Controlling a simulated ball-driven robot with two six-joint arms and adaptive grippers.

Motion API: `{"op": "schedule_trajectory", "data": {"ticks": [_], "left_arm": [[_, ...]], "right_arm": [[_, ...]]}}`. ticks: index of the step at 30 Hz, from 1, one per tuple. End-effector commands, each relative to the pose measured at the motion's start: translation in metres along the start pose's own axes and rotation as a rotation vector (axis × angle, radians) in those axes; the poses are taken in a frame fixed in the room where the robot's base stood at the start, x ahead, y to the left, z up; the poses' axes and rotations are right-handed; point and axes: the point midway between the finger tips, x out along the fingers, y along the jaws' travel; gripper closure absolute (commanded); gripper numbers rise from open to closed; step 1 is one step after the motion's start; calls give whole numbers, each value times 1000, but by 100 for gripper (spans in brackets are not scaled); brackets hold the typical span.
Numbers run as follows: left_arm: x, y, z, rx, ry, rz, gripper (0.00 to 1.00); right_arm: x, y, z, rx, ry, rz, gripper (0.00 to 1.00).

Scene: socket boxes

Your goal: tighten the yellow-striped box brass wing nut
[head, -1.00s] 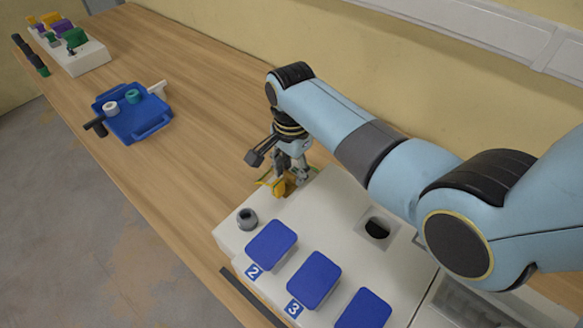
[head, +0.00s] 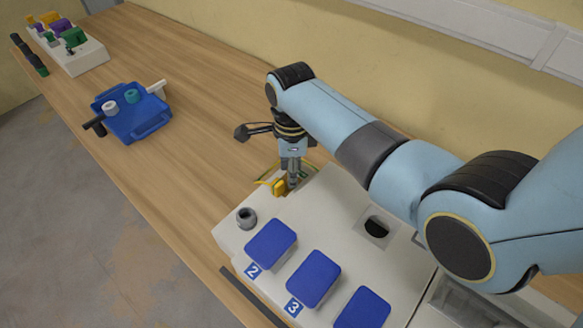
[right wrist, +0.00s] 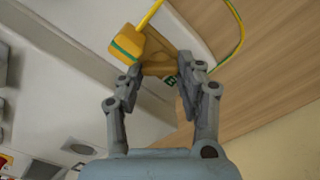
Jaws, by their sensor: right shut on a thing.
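The white socket box (head: 335,215) stands at the near end of the bench, with my right arm over its far left corner. My right gripper (head: 291,184) points down at that corner. The fingers hide part of the nut. My left gripper is out of view.
Blue covers (head: 271,244), labelled 2 and 3 at the front, and a grey round socket (head: 246,218) stand on the box. A blue tray (head: 135,118) with small parts lies farther left. Another white box (head: 80,57) stands at the far end. Bench between is clear.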

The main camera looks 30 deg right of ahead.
Motion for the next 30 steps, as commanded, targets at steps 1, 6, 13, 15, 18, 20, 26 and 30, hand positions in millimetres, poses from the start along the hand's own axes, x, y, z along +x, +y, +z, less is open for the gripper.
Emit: {"op": "schedule_trajectory", "data": {"ticks": [1, 6, 13, 15, 18, 20, 26, 30], "left_arm": [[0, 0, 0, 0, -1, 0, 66], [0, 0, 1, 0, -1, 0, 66], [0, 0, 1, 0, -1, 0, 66], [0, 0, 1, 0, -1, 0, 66], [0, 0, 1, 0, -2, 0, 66], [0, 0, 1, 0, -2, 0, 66], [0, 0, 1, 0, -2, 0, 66], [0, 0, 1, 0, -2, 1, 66]], "right_arm": [[1, 1, 0, 24, 0, 1, 96], [1, 1, 0, 91, 0, 1, 96], [1, 1, 0, 134, 0, 1, 96], [1, 1, 0, 138, 0, 1, 96], [1, 1, 0, 139, 0, 1, 96], [1, 2, 0, 139, 0, 2, 96], [1, 2, 0, 138, 0, 2, 61], [0, 1, 0, 138, 0, 1, 54]]}}
